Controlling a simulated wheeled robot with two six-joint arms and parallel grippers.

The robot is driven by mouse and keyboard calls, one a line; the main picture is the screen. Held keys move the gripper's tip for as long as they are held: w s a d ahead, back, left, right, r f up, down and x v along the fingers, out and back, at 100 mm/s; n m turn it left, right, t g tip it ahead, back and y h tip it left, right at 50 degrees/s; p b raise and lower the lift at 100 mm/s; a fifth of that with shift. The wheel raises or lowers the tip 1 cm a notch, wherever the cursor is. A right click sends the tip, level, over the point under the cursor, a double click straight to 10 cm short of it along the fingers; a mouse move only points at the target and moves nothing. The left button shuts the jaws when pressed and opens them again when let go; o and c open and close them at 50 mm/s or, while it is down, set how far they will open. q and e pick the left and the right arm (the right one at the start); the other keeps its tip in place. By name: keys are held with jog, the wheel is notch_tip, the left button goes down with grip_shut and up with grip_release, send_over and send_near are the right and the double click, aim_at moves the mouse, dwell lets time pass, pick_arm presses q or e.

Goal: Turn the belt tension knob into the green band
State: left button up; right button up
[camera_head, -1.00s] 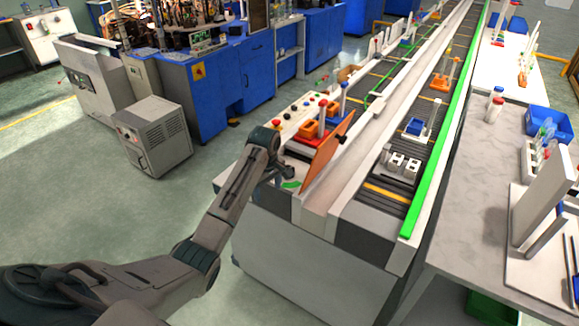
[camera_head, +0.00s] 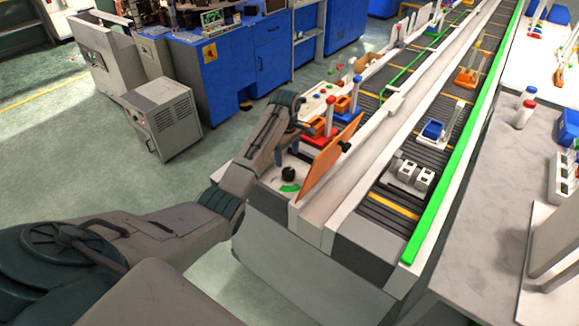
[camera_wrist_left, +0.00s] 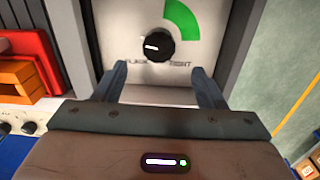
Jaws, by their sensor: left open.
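The belt tension knob (camera_head: 289,174) is a round black knob on a pale panel at the near end of the conveyor. In the left wrist view the knob (camera_wrist_left: 156,48) carries a white mark lying roughly level on its left part. The green band (camera_wrist_left: 184,18) is an arc above and right of the knob; it also shows in the head view (camera_head: 289,187). Lettering beneath the knob is partly hidden. My left gripper (camera_wrist_left: 161,74) is open and empty, its fingers apart below the knob, not around it. My right gripper is not in view.
An orange panel (camera_head: 328,158) stands upright beside the knob panel. A red tray with orange blocks (camera_head: 318,130) lies behind it. The conveyor (camera_head: 395,207) runs along the right with several items. Open floor (camera_head: 60,170) lies to the left.

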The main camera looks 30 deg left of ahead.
aim_at(288, 170)
pick_arm(q)
notch_tip(288, 170, down, 5)
jog(key=shift+p, duration=0.5)
jog(key=shift+w+f, duration=0.15)
jog(key=shift+f, duration=1.25)
jog(key=shift+c, duration=0.5)
jog(key=c, duration=0.9)
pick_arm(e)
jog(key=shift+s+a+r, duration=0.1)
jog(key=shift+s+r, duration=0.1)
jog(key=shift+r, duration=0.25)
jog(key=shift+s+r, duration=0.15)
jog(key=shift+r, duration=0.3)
